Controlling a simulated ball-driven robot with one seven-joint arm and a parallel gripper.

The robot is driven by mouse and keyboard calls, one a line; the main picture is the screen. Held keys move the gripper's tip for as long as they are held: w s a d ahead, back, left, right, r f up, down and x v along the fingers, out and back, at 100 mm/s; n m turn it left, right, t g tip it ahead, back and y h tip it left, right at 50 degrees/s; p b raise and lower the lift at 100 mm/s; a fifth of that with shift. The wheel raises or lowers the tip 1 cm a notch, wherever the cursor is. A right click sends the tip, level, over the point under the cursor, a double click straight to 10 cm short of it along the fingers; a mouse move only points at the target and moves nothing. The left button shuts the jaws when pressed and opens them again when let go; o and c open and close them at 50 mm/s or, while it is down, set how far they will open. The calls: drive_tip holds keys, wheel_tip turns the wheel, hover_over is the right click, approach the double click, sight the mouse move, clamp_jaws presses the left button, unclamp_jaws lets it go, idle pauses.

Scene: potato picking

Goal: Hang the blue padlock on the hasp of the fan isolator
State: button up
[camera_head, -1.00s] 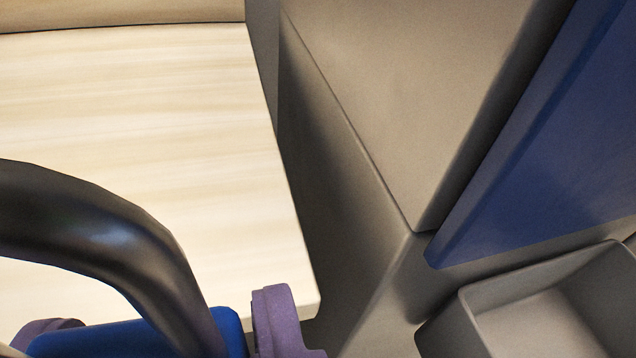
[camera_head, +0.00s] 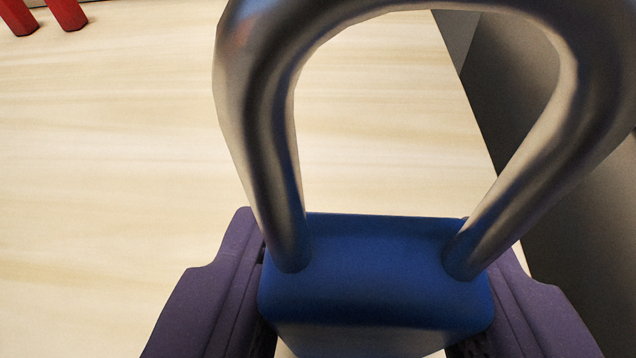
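The blue padlock (camera_head: 375,265) is at the bottom middle of the head camera view, with its blue body toward me. Its thick metal shackle (camera_head: 262,130) arches up and fills much of the upper picture; both legs meet the body. My gripper (camera_head: 378,290) has a purple finger on each side of the padlock body and is shut on it. The fan isolator and its hasp are not in view.
A pale wooden surface (camera_head: 120,150) fills the left and middle behind the padlock. A dark grey surface (camera_head: 540,150) stands along the right. Two red leg-like pieces (camera_head: 67,12) show at the top left.

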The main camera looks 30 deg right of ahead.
sight(337, 356)
drive_tip(key=shift+w+d+f+b, duration=0.2)
drive_tip(key=shift+w+f+b, duration=0.35)
drive_tip(key=shift+w, duration=0.35)
wheel_tip(337, 356, down, 2)
drive_tip(key=shift+f+b, duration=0.25)
drive_tip(key=shift+b, duration=0.45)
drive_tip(key=shift+s+r, duration=0.1)
drive_tip(key=shift+r, duration=0.1)
drive_tip(key=shift+f, duration=0.2)
drive_tip(key=o, duration=1.1)
